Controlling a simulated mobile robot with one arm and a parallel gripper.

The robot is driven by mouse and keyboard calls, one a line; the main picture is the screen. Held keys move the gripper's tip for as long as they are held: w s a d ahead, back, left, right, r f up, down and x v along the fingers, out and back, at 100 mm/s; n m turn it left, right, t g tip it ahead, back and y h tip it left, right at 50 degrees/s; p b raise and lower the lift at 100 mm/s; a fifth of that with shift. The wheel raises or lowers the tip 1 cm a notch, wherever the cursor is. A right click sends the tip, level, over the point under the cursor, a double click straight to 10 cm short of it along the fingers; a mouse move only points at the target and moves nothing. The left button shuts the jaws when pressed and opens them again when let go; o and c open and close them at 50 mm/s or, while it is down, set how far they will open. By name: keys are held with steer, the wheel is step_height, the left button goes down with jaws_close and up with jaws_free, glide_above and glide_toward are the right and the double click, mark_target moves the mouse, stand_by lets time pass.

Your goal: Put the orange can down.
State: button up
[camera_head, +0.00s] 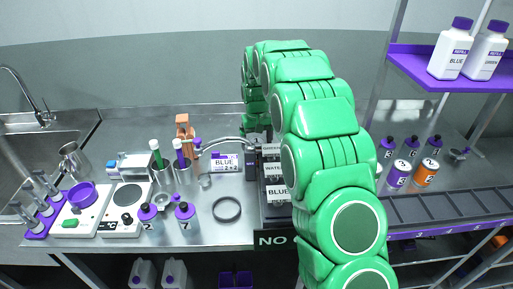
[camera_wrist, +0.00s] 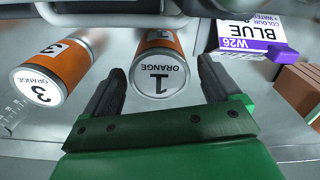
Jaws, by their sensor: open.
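The orange can marked 1 (camera_wrist: 159,80) stands between the two fingers of my gripper (camera_wrist: 160,70) in the wrist view. The fingers are open, with a visible gap on each side of the can. A second orange can, marked 3 (camera_wrist: 50,72), is to the left, outside the fingers. In the head view my gripper is hidden behind my green arm.
In the head view, several bottles, cups and a dark ring (camera_head: 227,209) occupy the counter. A purple shelf (camera_head: 440,70) overhangs the right side.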

step_height(320, 180, up, 7)
steer(key=shift+r, duration=0.1)
steer(key=shift+s+r, duration=0.15)
steer(key=shift+r, duration=0.55)
steer(key=shift+m, duration=0.3)
steer(key=s+d+r, duration=0.1)
steer(key=s, duration=0.2)
steer(key=s+d+r, duration=0.1)
steer(key=s+r, duration=0.1)
steer(key=s, duration=0.1)
steer(key=s+d+r, duration=0.1)
steer(key=s+r, duration=0.1)
steer(key=s, duration=0.1)
steer(key=shift+s+d, duration=0.1)
steer(key=shift+d, duration=0.1)
steer(key=s+d+m+g, duration=0.1)
steer(key=s+d, duration=0.2)
steer(key=s, duration=1.8)
steer(key=s+d+m, duration=0.1)
steer(key=s+d, duration=0.3)
steer(key=s, duration=1.7)
steer(key=shift+s+r+g, duration=0.3)
steer(key=shift+g, duration=0.1)
steer(key=shift+s+f, duration=0.15)
steer(key=shift+s, duration=0.2)
steer(key=c, duration=0.3)
